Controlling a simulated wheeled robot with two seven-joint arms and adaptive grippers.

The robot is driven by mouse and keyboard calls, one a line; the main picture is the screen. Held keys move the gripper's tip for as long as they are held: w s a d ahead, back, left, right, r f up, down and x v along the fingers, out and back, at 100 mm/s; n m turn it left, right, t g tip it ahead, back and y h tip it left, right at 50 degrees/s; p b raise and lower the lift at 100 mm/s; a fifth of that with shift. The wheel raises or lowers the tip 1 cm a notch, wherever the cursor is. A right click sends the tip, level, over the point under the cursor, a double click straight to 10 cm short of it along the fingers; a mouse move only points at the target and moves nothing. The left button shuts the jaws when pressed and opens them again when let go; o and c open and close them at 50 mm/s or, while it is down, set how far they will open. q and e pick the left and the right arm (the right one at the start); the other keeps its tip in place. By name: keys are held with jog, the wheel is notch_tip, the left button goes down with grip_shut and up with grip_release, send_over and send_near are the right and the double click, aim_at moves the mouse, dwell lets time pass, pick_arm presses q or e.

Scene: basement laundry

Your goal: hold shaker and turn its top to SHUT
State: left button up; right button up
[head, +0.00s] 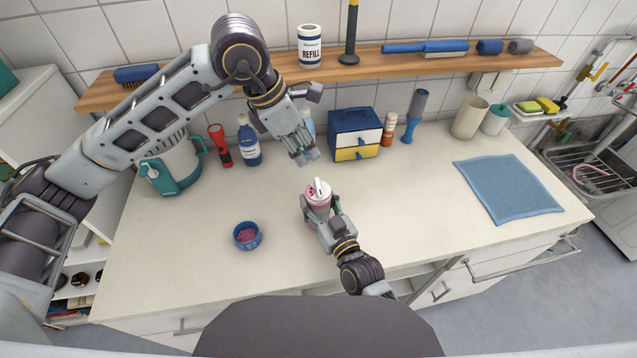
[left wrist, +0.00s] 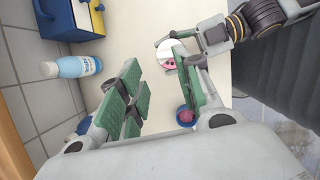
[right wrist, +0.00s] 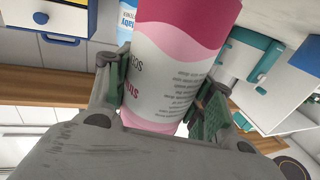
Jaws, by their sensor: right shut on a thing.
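The shaker (head: 318,198) is a pink and white printed canister with a whitish top (head: 319,186). It stands upright on or just above the counter; I cannot tell which. My right gripper (head: 318,212) is shut on its body, and the right wrist view shows the pads on both sides of the shaker (right wrist: 172,65). In the left wrist view the shaker's top (left wrist: 168,55) shows a white half and a pink area with dark holes. My left gripper (head: 306,158) is open and empty, above and behind the shaker; its green pads (left wrist: 155,103) stand apart.
A blue bowl (head: 247,236) of pink bits stands left of the shaker. Behind are a drawer box (head: 354,135), a blue bottle (head: 248,142), a red flashlight (head: 220,147) and a teal-handled container (head: 174,165). A blue cloth (head: 508,188) lies right. The counter between is clear.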

pick_arm(q)
jog(key=shift+d+r+m+y, duration=0.9)
jog(key=shift+d+r+m, duration=0.5)
jog(key=shift+d+r, duration=1.3)
jog(key=shift+w+a+f+m+g+y, duration=0.1)
jog(key=shift+a+f+m+g+y, duration=0.55)
jog(key=shift+m, duration=2.1)
jog(key=shift+w+f+m, duration=0.1)
jog(key=shift+f+m, duration=1.1)
jog(key=shift+m, duration=1.5)
jog(key=shift+w+a+f+m+g+y, duration=0.1)
jog(key=shift+a+f+m+g+y, duration=0.55)
jog(key=shift+m, duration=2.1)
jog(key=shift+d+f+t+h, duration=0.25)
jog(key=shift+d+t+h, duration=0.05)
jog(key=shift+d, duration=0.05)
